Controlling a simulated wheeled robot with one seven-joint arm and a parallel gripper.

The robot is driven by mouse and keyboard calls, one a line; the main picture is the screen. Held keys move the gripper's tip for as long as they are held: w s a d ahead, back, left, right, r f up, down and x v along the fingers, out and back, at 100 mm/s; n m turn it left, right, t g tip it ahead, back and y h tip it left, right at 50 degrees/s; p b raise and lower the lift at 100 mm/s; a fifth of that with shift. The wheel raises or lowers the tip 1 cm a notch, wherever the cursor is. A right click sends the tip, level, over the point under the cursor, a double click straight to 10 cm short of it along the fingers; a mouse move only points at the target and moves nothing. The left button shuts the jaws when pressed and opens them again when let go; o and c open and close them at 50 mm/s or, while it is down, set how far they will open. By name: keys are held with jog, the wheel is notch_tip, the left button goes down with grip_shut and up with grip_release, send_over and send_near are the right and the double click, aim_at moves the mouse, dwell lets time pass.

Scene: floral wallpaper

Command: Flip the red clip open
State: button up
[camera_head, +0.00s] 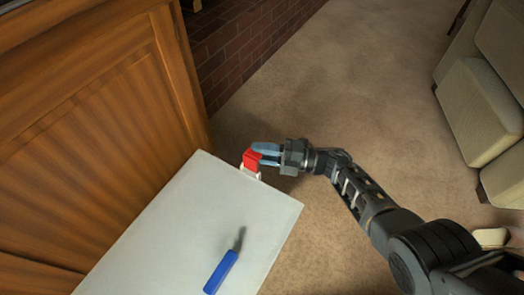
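The red clip (251,159) sits at the far edge of the white tabletop (225,195), joined to a small white piece (257,173) below it. My gripper (264,152) reaches in from the right, with its blue-grey fingers at the clip's upper right side. The fingertips touch or overlap the clip in this view. I cannot tell whether the fingers are closed on it or only beside it. The fingers hide part of the clip's right side.
A blue-handled tool (222,270) lies on the near part of the tabletop. A wooden cabinet (90,140) stands close on the left, with brickwork (235,45) behind. A pale sofa (480,110) is at the right. Open carpet (360,80) lies between.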

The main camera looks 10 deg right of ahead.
jog(key=shift+o, duration=0.9)
jog(key=shift+r, duration=0.1)
jog(key=v, duration=0.7)
jog(key=shift+d+p, duration=0.4)
jog(key=shift+s, duration=0.1)
